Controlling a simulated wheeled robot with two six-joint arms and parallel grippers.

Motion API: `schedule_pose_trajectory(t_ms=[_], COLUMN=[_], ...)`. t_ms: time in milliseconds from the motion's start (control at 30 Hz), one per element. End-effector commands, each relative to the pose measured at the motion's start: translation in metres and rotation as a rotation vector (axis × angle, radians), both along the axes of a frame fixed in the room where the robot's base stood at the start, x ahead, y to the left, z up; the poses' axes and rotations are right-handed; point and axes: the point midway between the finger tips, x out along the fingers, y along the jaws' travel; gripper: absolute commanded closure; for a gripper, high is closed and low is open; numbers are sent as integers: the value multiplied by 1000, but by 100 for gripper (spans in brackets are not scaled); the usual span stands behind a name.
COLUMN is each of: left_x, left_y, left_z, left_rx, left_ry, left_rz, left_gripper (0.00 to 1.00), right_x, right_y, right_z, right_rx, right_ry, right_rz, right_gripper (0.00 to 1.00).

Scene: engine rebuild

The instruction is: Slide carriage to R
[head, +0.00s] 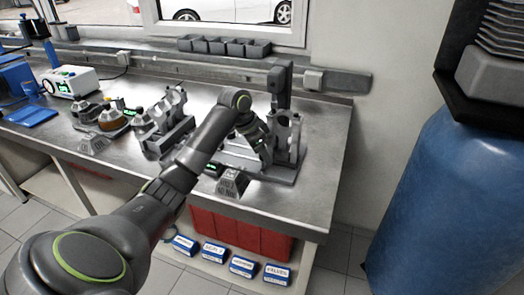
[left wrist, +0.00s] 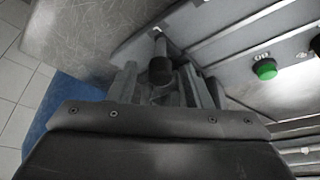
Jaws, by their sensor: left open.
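A grey metal machine with an upright slotted part (head: 287,138) stands on a flat base at the right end of the bench; I cannot tell which part is the carriage. My left gripper (head: 264,152) is at the left side of this upright part. In the left wrist view, a dark round knob (left wrist: 161,70) on a short post shows between the fingers of the left gripper (left wrist: 158,84). The fingers are open on both sides of the knob; I cannot tell whether they touch it. No R mark is readable. My right gripper is out of view.
A green button (left wrist: 265,69) is on the panel right of the knob. A small grey block with lettering (head: 231,182) stands before the machine. Metal engine parts (head: 165,125) stand to the left. A blue drum (head: 445,205) is at the right, beyond the bench's edge.

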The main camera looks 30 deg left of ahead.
Motion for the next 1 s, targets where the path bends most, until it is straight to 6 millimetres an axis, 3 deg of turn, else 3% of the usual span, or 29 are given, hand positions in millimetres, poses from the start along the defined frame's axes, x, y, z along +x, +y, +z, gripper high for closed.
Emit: schedule_pose_trajectory(t_ms=[233,567,833,1000], left_x=[0,0,0,-4], left_y=[0,0,2,18], left_z=[0,0,1,4], left_rx=[0,-1,1,2], left_ry=[0,-1,0,1], left_rz=[0,0,0,2], left_gripper=[56,99,100,100], right_x=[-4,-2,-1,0], right_y=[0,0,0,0], right_z=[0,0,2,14], right_rx=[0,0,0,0], right_ry=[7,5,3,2], right_rz=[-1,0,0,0], right_gripper=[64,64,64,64])
